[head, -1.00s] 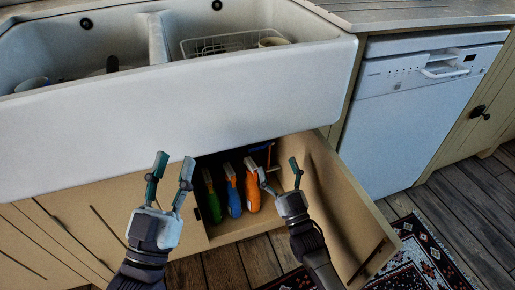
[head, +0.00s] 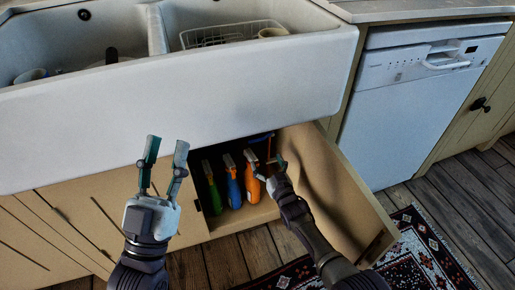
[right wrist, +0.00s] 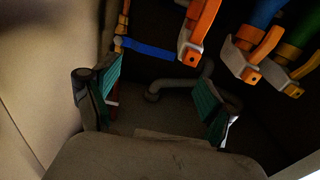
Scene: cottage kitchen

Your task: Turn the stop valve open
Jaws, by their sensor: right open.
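The stop valve shows deep in the cabinet under the sink, as a blue lever (head: 262,137) by a thin orange upright pipe. In the right wrist view the blue lever (right wrist: 148,48) lies level, next to the orange pipe (right wrist: 122,24). My right gripper (head: 279,166) is inside the opening, right of the spray bottles. Its fingers (right wrist: 158,88) are spread and empty, with the lever beyond the tips, nearer the left finger in the picture. I cannot tell the exact gap. My left gripper (head: 166,143) is open and empty in front of the sink.
Green (head: 212,189), blue (head: 233,190) and orange (head: 252,186) spray bottles stand left of my right gripper. The cabinet door (head: 345,190) stands open on the right. A grey pipe bend (right wrist: 180,86) lies behind the fingers. The sink front (head: 170,115) hangs above.

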